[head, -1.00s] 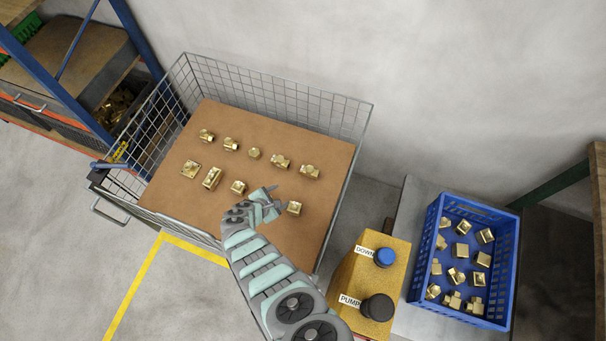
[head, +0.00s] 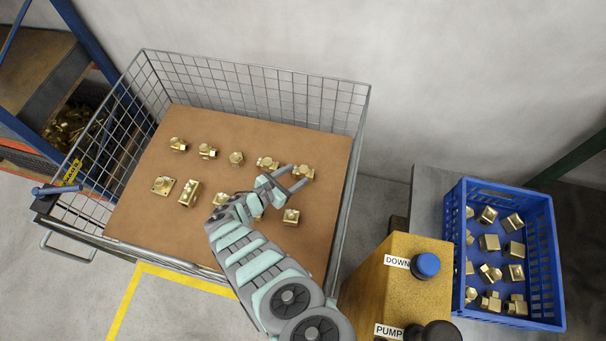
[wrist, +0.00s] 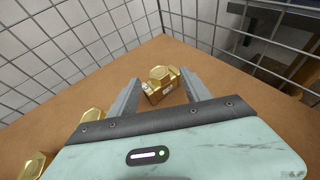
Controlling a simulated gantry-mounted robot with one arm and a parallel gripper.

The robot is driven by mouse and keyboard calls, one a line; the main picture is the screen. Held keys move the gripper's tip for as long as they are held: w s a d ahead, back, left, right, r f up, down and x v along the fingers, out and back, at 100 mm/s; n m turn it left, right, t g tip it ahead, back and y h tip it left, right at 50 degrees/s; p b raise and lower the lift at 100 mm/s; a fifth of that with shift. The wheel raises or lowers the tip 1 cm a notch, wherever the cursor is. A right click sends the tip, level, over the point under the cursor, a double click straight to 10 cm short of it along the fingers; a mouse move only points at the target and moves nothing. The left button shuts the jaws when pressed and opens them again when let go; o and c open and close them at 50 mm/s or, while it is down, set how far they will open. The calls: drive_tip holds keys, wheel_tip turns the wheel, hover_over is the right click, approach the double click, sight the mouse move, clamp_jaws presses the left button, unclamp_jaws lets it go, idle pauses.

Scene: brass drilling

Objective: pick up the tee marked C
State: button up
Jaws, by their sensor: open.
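A brass fitting (head: 304,172) sits at the right end of the back row on the brown board. It also shows in the wrist view (wrist: 161,86), between and just beyond my finger ends, with a small pale mark on its near side. I cannot read the mark, so I cannot tell whether this is the tee marked C. My gripper (head: 298,174) is open and empty, its fingers pointing at this fitting; the wrist view (wrist: 160,80) shows one finger on each side. My arm partly hides a fitting (head: 259,216) in the front row.
The brown board (head: 140,215) lies in a wire mesh basket (head: 345,130) with walls around it. Several other brass fittings stand in two rows. A blue crate (head: 549,245) of fittings and a yellow box (head: 375,270) with DOWN and PUMP buttons stand at the right.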

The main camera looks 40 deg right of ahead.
sight(304, 172)
drive_tip(key=shift+b+x, duration=0.35)
drive_tip(key=shift+x, duration=0.85)
drive_tip(key=shift+a, duration=0.1)
clamp_jaws()
idle(0.4)
